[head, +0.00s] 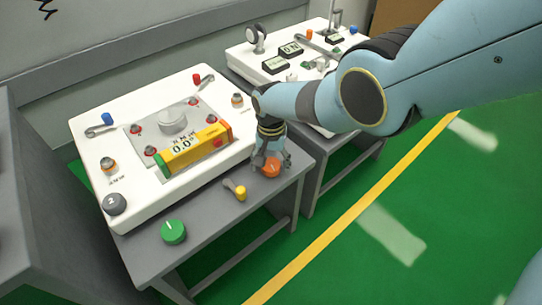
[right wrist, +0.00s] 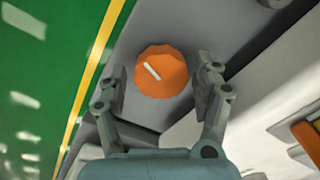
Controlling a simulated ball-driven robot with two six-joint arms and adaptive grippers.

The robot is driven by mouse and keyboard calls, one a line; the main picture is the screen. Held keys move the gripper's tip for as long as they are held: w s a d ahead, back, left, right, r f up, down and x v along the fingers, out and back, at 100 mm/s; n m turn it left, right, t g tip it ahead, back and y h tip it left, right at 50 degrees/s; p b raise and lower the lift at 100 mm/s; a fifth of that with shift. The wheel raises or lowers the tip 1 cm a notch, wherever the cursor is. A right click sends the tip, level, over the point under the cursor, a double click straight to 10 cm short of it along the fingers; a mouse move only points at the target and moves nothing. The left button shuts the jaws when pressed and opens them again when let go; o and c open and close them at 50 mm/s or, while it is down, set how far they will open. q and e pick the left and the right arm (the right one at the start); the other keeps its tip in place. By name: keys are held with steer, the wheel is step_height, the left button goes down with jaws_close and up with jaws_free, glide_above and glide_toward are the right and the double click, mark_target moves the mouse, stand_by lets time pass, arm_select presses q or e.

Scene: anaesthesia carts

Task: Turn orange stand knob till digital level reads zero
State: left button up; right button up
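The orange knob (head: 271,168) sits on the grey bench near its right front corner. In the right wrist view the knob (right wrist: 162,71) is faceted, with a white line slanting down to the right. My right gripper (head: 270,160) is over it, pointing down. Its fingers (right wrist: 160,90) are open on either side of the knob, with gaps showing. The yellow digital level (head: 194,150) lies on the white unit, and its display appears to read 0.0°. My left gripper is not in view.
A green knob (head: 173,232) and a small yellow-capped lever (head: 237,190) are on the bench's front strip. The white unit (head: 92,165) carries several other small knobs. A second cart (head: 240,58) stands behind. Green floor at the right is clear.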

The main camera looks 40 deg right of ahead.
mark_target(271, 164)
steer(key=shift+o, duration=0.4)
steer(key=shift+w, duration=0.1)
steer(key=shift+r, duration=0.15)
steer(key=shift+r, duration=0.6)
step_height(271, 164, up, 10)
steer(key=shift+r, duration=0.25)
steer(key=s+f+n, duration=0.3)
steer(key=s+f, duration=0.7)
steer(key=s, duration=0.6)
steer(key=s+f+n, duration=0.3)
steer(key=s+f, duration=0.7)
steer(key=s, duration=0.6)
steer(key=s+f+n, duration=0.4)
steer(key=s+f, duration=0.6)
steer(key=s, duration=0.6)
steer(key=shift+s+t+h, duration=0.3)
steer(key=shift+s+h, duration=0.1)
